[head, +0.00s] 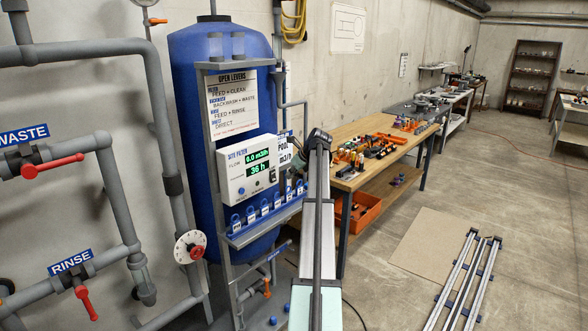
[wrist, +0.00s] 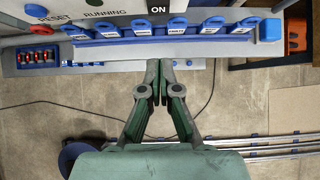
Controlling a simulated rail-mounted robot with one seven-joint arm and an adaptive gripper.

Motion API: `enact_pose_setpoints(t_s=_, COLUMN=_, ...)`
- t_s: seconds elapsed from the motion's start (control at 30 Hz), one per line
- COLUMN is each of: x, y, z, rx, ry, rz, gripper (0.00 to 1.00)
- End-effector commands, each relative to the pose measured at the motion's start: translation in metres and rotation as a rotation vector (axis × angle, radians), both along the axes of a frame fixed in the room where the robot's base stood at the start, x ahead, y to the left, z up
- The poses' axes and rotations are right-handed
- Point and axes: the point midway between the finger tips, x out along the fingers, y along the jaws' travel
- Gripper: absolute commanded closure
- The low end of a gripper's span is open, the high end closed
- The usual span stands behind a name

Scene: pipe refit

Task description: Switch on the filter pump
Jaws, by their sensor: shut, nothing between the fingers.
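The white filter control box (head: 247,168) hangs on the frame in front of the blue tank (head: 190,100). It has two green displays; the lower reads 36 h. A dark switch at its right side is too small to read. In the wrist view the box's lower edge shows at the top, with RESET and RUNNING lettering and a black ON label (wrist: 158,7). My gripper (wrist: 159,66) is shut and empty, its tips below that label and apart from the box. In the head view my arm reaches up just right of the box, and the fingers cannot be made out.
A ledge with several blue padlock-like tags (wrist: 178,24) runs under the box. Grey pipes with red levers (head: 52,165) and a round dial (head: 190,247) stand at left. A wooden workbench (head: 365,129) with tools is at right. Rails (head: 468,280) lie on the floor.

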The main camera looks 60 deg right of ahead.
Motion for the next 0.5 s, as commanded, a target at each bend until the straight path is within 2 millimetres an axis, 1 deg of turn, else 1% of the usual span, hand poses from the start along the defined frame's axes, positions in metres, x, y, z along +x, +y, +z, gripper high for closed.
enact_pose_setpoints(t_s=0.03, x=0.007, y=-0.001, z=-0.006, rx=0.002, ry=0.002, rz=0.001, gripper=1.0)
enact_pose_setpoints(t_s=0.27, x=0.034, y=-0.004, z=-0.04, rx=0.002, ry=0.002, rz=0.001, gripper=1.0)
enact_pose_setpoints(t_s=0.33, x=0.046, y=-0.007, z=-0.037, rx=0.0, ry=0.0, rz=0.001, gripper=1.0)
enact_pose_setpoints(t_s=0.5, x=0.063, y=-0.008, z=-0.041, rx=0.001, ry=0.001, rz=0.001, gripper=1.0)
